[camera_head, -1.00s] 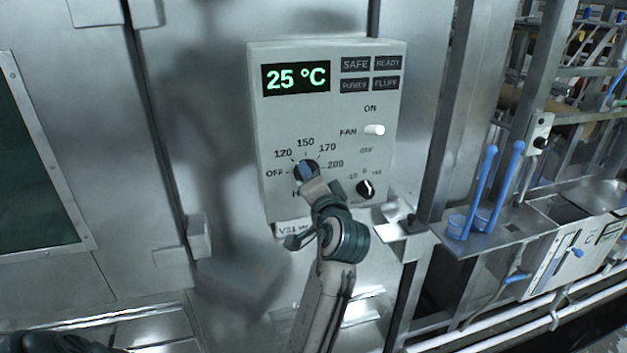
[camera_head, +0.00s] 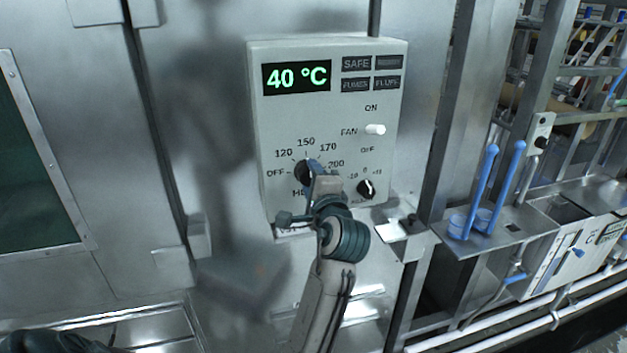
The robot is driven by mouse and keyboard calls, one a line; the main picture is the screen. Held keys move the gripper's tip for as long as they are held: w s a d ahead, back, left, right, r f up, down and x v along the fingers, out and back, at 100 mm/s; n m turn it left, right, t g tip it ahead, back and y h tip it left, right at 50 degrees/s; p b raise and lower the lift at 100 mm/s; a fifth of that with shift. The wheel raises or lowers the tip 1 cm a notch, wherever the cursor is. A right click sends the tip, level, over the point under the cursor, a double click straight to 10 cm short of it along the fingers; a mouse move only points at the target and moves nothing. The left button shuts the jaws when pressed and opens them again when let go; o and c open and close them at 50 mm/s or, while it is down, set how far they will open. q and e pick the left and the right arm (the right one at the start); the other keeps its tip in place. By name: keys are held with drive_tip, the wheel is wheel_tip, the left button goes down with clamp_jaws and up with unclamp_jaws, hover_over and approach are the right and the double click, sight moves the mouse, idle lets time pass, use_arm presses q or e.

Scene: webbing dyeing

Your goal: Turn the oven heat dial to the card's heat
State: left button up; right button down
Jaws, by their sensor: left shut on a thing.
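The grey oven control box (camera_head: 275,130) is on the steel wall, with a green display (camera_head: 297,77) reading 40 °C. The dark heat dial (camera_head: 302,174) is low on it, ringed by OFF, 120, 150, 170 and 200. My left gripper (camera_head: 314,170) is shut on the dial, its fingers covering much of the dial's right side. The dial's pointer is hidden, so its exact setting cannot be read. I do not see the card. My right gripper is not in view.
A white fan switch (camera_head: 375,130) and a small black knob (camera_head: 366,189) sit right of the dial, close to my gripper. Status labels (camera_head: 357,64) are at the top right of the box. A metal shelf with blue-handled tools (camera_head: 481,190) stands further right.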

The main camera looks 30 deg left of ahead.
use_arm(q)
drive_tip(key=shift+a+r, duration=0.1)
drive_tip(key=shift+r, duration=0.25)
drive_tip(key=o, duration=0.9)
drive_tip(key=shift+c, duration=0.2)
drive_tip(key=shift+o, duration=0.7)
drive_tip(key=shift+a+f, duration=0.2)
drive_tip(key=shift+a, duration=0.05)
drive_tip(key=shift+f, duration=0.1)
drive_tip(key=shift+w+d, duration=0.1)
drive_tip(key=shift+d, duration=0.05)
